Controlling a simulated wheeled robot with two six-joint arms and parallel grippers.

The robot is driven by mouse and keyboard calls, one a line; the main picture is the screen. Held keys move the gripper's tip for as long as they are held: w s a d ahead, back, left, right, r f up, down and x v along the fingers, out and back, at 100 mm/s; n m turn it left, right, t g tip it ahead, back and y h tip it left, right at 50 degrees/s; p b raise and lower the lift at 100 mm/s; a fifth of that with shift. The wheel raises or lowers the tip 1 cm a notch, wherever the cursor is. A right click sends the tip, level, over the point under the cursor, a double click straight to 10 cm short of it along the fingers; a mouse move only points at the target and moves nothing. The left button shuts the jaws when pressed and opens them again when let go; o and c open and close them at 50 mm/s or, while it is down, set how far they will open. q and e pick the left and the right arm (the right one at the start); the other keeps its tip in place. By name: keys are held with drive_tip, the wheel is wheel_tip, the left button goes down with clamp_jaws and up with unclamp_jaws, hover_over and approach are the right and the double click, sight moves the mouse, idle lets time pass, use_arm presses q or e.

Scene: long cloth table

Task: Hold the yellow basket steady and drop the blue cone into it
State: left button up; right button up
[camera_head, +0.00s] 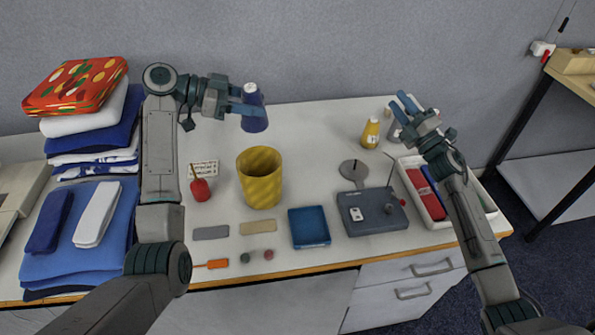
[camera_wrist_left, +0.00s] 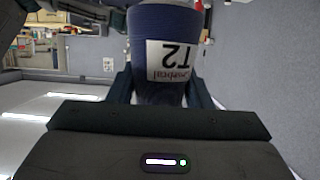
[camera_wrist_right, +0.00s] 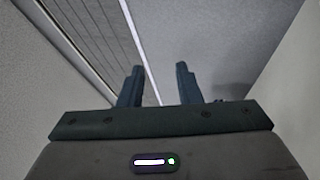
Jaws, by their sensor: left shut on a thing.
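The yellow basket (camera_head: 261,178) stands upright near the middle of the table, and neither gripper touches it. My left gripper (camera_head: 250,108) is shut on the blue cone (camera_head: 254,122), above and behind the basket. In the left wrist view the cone (camera_wrist_left: 160,25) sits between the fingers, with a white T2 label facing the camera. My right gripper (camera_head: 403,106) is at the right, above the back of the table. In the right wrist view its fingers (camera_wrist_right: 159,85) are apart with nothing between them.
A yellow cone (camera_head: 371,132) and a grey cone (camera_head: 394,131) stand at the back right. A grey scale-like box (camera_head: 371,222), a blue tray (camera_head: 309,239) and a white bin (camera_head: 442,223) lie right of the basket. Folded cloths (camera_head: 75,265) are stacked at the left.

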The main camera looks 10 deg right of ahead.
drive_tip(key=s+a+n+g+y, duration=0.3)
drive_tip(key=a+n+g+y, duration=0.1)
drive_tip(key=a+n, duration=0.4)
drive_tip(key=s+a+n+g+y, duration=0.2)
drive_tip(key=a+n+g+y, duration=0.2)
drive_tip(key=a+n, duration=0.4)
drive_tip(key=n+g+h, duration=0.4)
drive_tip(key=n+g, duration=0.3)
drive_tip(key=n, duration=0.3)
approach(261, 179)
drive_tip(key=r, duration=0.1)
drive_tip(key=shift+h, duration=0.3)
drive_tip(key=x, duration=1.1)
drive_tip(key=shift+a+r, duration=0.25)
drive_tip(key=shift+a, duration=0.2)
clamp_jaws()
